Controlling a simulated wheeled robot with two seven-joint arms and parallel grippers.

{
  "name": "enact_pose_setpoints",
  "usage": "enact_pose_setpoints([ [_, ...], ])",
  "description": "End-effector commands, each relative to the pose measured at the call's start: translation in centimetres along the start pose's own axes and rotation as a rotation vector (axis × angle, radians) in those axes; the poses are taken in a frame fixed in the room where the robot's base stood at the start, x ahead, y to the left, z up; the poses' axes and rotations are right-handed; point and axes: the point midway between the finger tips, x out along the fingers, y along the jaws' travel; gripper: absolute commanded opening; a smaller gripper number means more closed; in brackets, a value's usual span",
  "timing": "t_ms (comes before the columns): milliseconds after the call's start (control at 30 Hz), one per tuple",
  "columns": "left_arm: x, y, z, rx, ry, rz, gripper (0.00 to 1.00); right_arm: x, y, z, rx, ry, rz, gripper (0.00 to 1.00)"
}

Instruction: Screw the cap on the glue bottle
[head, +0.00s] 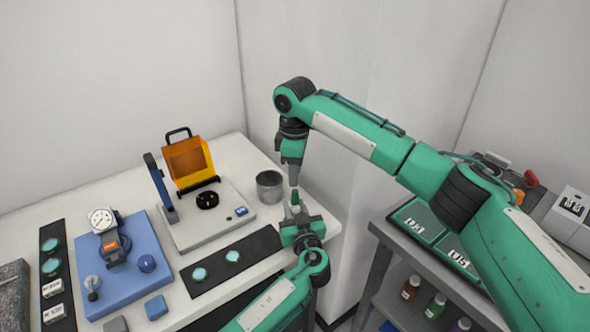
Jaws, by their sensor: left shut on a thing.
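My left gripper (299,213) is shut on a small greenish thing (294,199), which appears to be the glue bottle, upright near the table's right edge. The jaws hide most of it. My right gripper (293,183) points straight down just above the bottle's top, nearly in line with it. Its fingertips are small and close together, and I cannot tell whether they hold the cap. I cannot make out the cap anywhere else.
A grey metal cup (270,188) stands just left of the grippers. An instrument with an orange shield (188,163), a blue plate (125,270) with a dial gauge and dark mats (235,262) fill the table. A grey cart (385,236) stands right, with bottles below.

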Motion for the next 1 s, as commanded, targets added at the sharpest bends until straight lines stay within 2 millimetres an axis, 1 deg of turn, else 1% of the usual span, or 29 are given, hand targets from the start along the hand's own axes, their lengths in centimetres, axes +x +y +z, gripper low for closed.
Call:
enact_pose_setpoints([
  [267,0.0,0.0,0.0,0.0,0.0,0.0,0.0,0.0,0.0,0.0,0.001,0.0,0.0,0.38],
  [367,0.0,0.0,0.0,0.0,0.0,0.0,0.0,0.5,0.0,0.0,0.002,-0.001,0.0,0.38],
  [467,0.0,0.0,0.0,0.0,0.0,0.0,0.0,1.7,0.0,0.0,0.002,-0.002,-0.001,0.38],
  [600,0.0,0.0,0.0,0.0,0.0,0.0,0.0,3.9,0.0,0.0,0.003,-0.002,-0.002,0.38],
  [800,0.0,0.0,0.0,0.0,0.0,0.0,0.0,6.7,0.0,0.0,0.004,-0.002,-0.001,0.38],
  [900,0.0,0.0,0.0,0.0,0.0,0.0,0.0,7.5,0.0,0.0,0.004,-0.001,-0.001,0.38],
  [1000,0.0,0.0,0.0,0.0,0.0,0.0,0.0,7.9,0.0,0.1,0.004,-0.001,0.0,0.38],
])
